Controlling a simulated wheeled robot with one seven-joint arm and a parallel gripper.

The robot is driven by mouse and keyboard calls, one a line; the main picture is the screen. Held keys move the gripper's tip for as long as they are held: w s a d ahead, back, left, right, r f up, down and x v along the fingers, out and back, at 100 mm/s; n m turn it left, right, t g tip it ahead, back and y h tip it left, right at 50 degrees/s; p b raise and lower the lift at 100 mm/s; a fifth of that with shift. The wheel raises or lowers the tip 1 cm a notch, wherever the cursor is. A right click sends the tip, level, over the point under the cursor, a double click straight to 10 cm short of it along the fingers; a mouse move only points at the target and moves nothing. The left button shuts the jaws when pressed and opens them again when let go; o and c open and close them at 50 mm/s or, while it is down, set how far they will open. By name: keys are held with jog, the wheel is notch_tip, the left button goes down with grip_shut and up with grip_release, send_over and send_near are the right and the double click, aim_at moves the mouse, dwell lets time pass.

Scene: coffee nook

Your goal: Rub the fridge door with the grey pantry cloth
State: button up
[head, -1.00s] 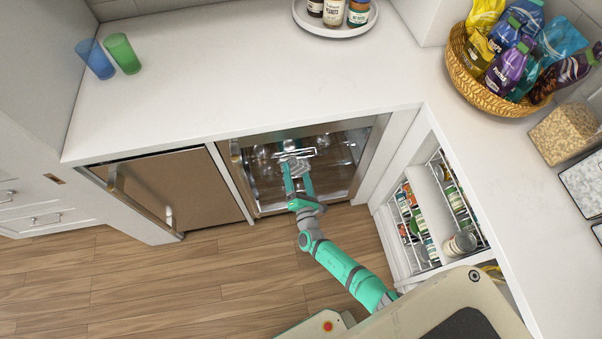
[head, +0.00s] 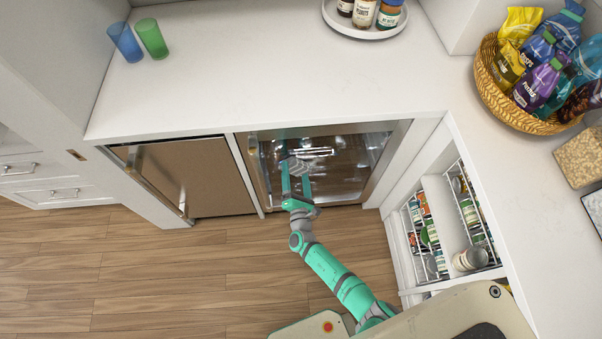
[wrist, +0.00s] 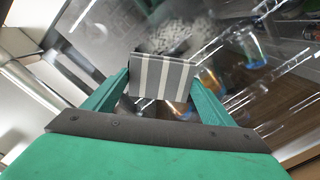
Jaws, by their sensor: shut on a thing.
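The grey cloth (wrist: 162,77), with white stripes, is a folded block between my gripper's fingertips in the wrist view. My gripper (head: 294,168) is shut on it, in front of the left part of the glass fridge door (head: 345,165) under the counter. The glass also fills much of the wrist view (wrist: 105,40), with blurred reflections and bottles behind it. The cloth's front face is close to the glass; I cannot tell whether it touches. In the head view the cloth is too small to make out clearly.
A brown-fronted appliance (head: 195,175) with a bar handle stands left of the glass door. An open pull-out rack (head: 455,225) of cans and jars is at the right. The counter (head: 260,75) overhangs above. Wooden floor (head: 190,265) is clear at the lower left.

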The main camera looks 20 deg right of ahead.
jog(key=shift+w+r, duration=0.2)
jog(key=shift+r, duration=1.15)
jog(key=shift+s+d, duration=0.35)
jog(key=shift+d, duration=0.8)
jog(key=shift+s+d, duration=0.4)
jog(key=shift+d, duration=0.7)
jog(key=shift+s+d, duration=0.35)
jog(key=shift+d, duration=0.8)
jog(key=shift+s+d, duration=0.2)
jog(key=shift+d, duration=0.65)
jog(key=shift+s+d, duration=0.15)
jog(key=shift+d, duration=0.7)
jog(key=shift+s+d, duration=0.2)
jog(key=shift+d, duration=0.65)
jog(key=shift+a, duration=0.15)
jog(key=shift+w+a, duration=0.25)
jog(key=shift+a, duration=0.8)
jog(key=shift+w+a, duration=0.2)
jog(key=shift+a, duration=0.85)
jog(key=shift+w+a, duration=0.35)
jog(key=shift+a, duration=0.6)
jog(key=shift+w+a, duration=0.3)
jog(key=shift+a, duration=0.6)
jog(key=shift+w+a, duration=0.25)
jog(key=shift+a, duration=0.75)
jog(key=shift+w+a, duration=0.25)
jog(key=shift+a, duration=0.7)
